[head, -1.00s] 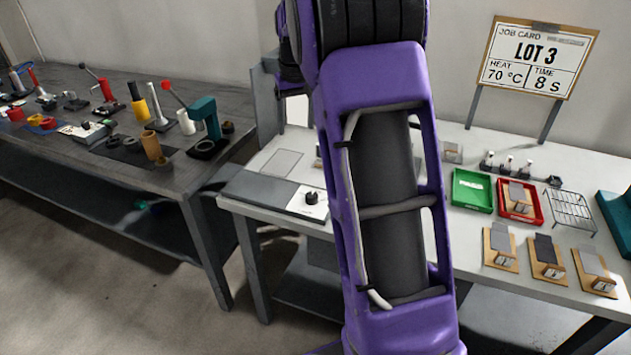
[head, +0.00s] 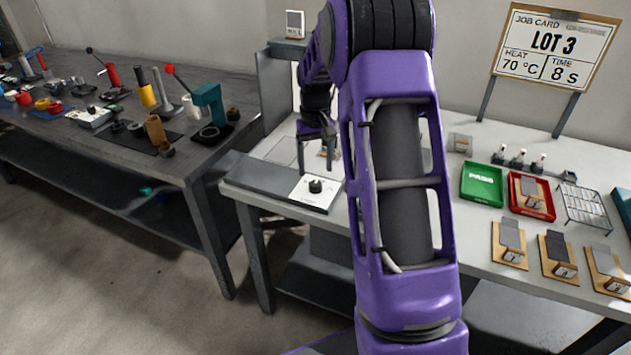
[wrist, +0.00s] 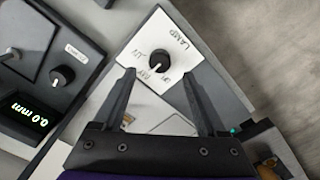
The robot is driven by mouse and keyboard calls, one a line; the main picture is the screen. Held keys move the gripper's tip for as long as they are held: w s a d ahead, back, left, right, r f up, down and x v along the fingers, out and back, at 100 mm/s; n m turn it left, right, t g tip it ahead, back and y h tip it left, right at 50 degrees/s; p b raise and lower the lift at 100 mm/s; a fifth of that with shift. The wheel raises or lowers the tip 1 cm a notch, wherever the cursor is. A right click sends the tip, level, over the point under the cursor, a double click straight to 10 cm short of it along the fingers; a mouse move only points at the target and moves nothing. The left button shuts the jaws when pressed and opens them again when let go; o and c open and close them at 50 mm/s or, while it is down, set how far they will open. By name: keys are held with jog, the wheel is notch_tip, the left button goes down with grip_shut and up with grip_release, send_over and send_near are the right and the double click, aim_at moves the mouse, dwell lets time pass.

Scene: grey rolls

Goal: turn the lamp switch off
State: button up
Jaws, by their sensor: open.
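The lamp switch is a black round knob (wrist: 158,62) on a white plate (wrist: 176,36) marked LAMP, seen in the wrist view. In the head view, the knob (head: 315,187) stands on its white plate (head: 322,204) at the table's front left. The smaller lettering around the knob is too unclear to read its setting. My gripper (wrist: 157,68) is open and empty, its two fingers on either side of the knob in the wrist view. In the head view, my gripper (head: 315,166) hangs just above and behind the knob; I see no contact.
A second knob (wrist: 62,76) and a "0.0 mm" display (wrist: 30,115) sit left in the wrist view. A green tray (head: 482,185), red tray (head: 531,196) and wire rack (head: 584,208) stand to the right. A teal press (head: 210,105) is on the left bench.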

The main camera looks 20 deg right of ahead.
aim_at(315, 183)
notch_tip(315, 183, down, 5)
dwell(0.4)
grip_shut()
